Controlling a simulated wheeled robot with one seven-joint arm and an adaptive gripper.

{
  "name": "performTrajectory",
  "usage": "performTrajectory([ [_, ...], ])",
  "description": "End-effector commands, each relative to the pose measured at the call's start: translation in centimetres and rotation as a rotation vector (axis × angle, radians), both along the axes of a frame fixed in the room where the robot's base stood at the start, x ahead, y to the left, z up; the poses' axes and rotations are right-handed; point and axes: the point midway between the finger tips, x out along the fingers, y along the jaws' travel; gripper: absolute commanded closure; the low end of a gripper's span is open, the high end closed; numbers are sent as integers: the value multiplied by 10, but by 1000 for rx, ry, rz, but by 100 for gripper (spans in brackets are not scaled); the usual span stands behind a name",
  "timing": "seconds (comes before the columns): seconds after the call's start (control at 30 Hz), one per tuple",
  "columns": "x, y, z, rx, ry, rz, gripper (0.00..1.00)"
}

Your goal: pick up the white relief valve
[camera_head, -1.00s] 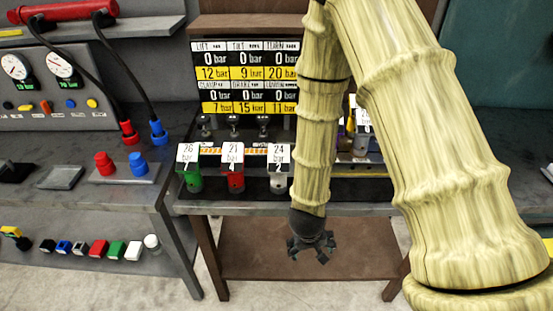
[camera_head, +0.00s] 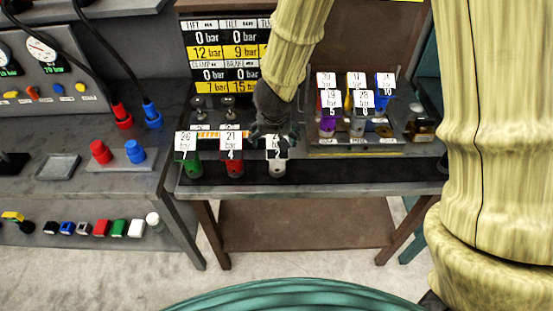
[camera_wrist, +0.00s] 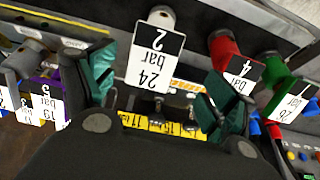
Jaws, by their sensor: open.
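The white relief valve (camera_head: 277,169) stands at the right end of a row of three on the bench's front edge. Its tag reads 24 bar, 2. In the wrist view its white body (camera_wrist: 161,17) is at the top centre, with the tag hanging below it. My gripper (camera_head: 271,140) is above and behind the valve, overlapping its tag in the head view. In the wrist view the two teal fingers (camera_wrist: 160,88) are spread apart, one on each side of the tag's lower end. Nothing is held between them. The valve's lower end is hidden.
A red valve (camera_head: 233,168) and a green valve (camera_head: 193,168) stand left of the white one. A rack at right holds several tagged valves, including a purple one (camera_head: 327,124). Pressure displays (camera_head: 219,60) stand behind. Red and blue knobs (camera_head: 135,151) are at left.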

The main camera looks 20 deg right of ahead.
Motion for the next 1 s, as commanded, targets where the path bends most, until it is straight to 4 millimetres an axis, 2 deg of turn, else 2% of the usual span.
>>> performTrajectory([
  [0.03, 2, -1, -9, 2, 2, -1, 14],
  [0.2, 8, -2, -23, 2, 2, -1, 14],
  [0.47, 12, -5, -30, 1, 1, -1, 14],
  [1.0, 28, -16, -70, 0, 0, 0, 14],
])
